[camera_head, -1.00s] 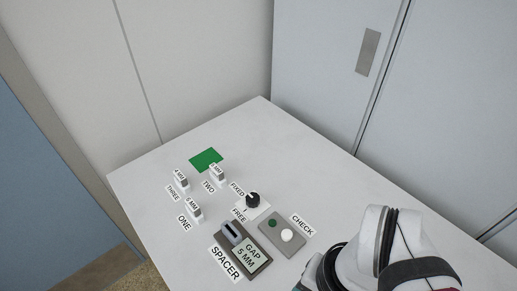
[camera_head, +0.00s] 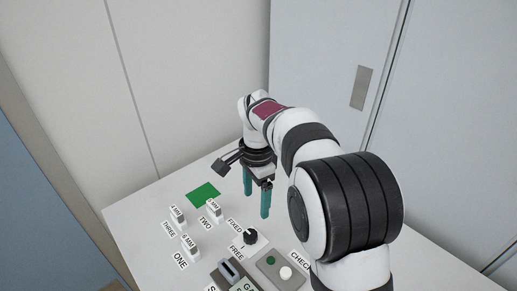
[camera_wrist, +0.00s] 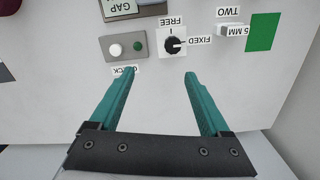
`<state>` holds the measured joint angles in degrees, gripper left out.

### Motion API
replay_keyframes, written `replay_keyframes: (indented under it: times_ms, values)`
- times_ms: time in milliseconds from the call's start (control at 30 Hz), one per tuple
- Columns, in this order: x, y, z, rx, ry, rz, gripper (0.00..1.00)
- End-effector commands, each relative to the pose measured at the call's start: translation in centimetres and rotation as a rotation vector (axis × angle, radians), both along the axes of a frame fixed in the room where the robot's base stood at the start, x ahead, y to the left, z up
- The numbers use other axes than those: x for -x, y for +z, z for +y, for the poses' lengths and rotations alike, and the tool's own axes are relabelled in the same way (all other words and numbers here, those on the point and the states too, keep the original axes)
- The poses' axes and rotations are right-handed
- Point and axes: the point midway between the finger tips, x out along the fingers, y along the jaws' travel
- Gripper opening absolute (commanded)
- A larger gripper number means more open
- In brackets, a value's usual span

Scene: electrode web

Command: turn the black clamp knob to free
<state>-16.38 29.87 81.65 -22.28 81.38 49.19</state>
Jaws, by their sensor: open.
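The black clamp knob (camera_head: 250,237) stands on a small white plate between the FIXED label (camera_head: 235,225) and the FREE label (camera_head: 237,253). In the wrist view the knob (camera_wrist: 174,45) has a pale pointer line that appears turned toward FIXED. My gripper (camera_head: 257,204) has teal fingers pointing down, above the table and behind the knob in the head view. In the wrist view my gripper (camera_wrist: 160,74) is open, its fingers apart with nothing between them. The knob lies beyond the fingertips, and no contact shows.
The CHECK panel (camera_head: 263,278) with a green and a white button sits beside the knob. The GAP display unit (camera_head: 216,280) is at the front. Labelled spacer blocks (camera_head: 189,242) and a green patch (camera_head: 203,195) lie left. Bare table (camera_head: 140,215) surrounds them.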

Motion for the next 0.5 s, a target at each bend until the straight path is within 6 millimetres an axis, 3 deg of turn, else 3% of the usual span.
replay_keyframes:
  times_ms: [100, 267, 500]
  values:
    - [-2.3, -2.0, 1.8, 0.014, -0.051, -0.006, 0.81]
    - [-2.5, -4.4, 2.0, 0.017, -0.063, -0.005, 0.81]
    - [-2.5, -11.6, 1.9, 0.017, -0.062, -0.004, 0.81]
